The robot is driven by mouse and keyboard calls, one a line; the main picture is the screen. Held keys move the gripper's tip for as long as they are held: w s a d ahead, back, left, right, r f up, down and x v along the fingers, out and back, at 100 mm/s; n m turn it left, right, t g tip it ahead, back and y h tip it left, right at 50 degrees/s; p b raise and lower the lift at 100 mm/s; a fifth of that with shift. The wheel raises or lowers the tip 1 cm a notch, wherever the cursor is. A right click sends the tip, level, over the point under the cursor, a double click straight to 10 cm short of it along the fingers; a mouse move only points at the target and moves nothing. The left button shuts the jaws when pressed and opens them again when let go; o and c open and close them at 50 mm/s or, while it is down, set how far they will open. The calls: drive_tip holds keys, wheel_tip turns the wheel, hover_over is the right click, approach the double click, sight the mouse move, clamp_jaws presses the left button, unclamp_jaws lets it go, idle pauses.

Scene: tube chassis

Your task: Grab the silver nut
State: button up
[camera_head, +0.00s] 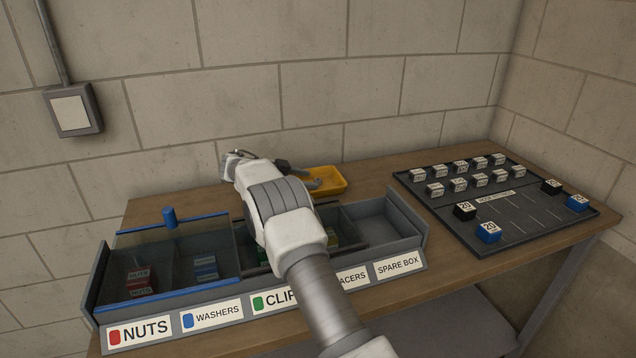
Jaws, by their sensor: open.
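I cannot pick out a silver nut in this view. The compartment labelled NUTS (108,285), at the far left of the grey parts bin, holds small red-and-white boxes (141,280) marked NUTS. My arm reaches over the middle of the bin toward the back of the table. My gripper (312,179) is open, small and partly hidden behind my wrist. It shows as dark and grey parts in front of or over a yellow tray (333,173); I cannot tell whether it touches the tray. My arm hides part of the tray and the middle compartments.
A clear blue-edged lid (190,289) with a blue knob (169,217) covers the two left compartments. The spare box (378,228) at the right looks empty. A dark board (440,213) with several numbered blocks lies on the right. A brick wall stands close behind the table.

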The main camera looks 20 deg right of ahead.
sight(318, 181)
drive_tip(key=shift+x, duration=1.25)
clamp_jaws()
drive_tip(key=c, duration=0.8)
unclamp_jaws()
drive_tip(key=o, duration=0.8)
drive_tip(key=shift+a, duration=0.1)
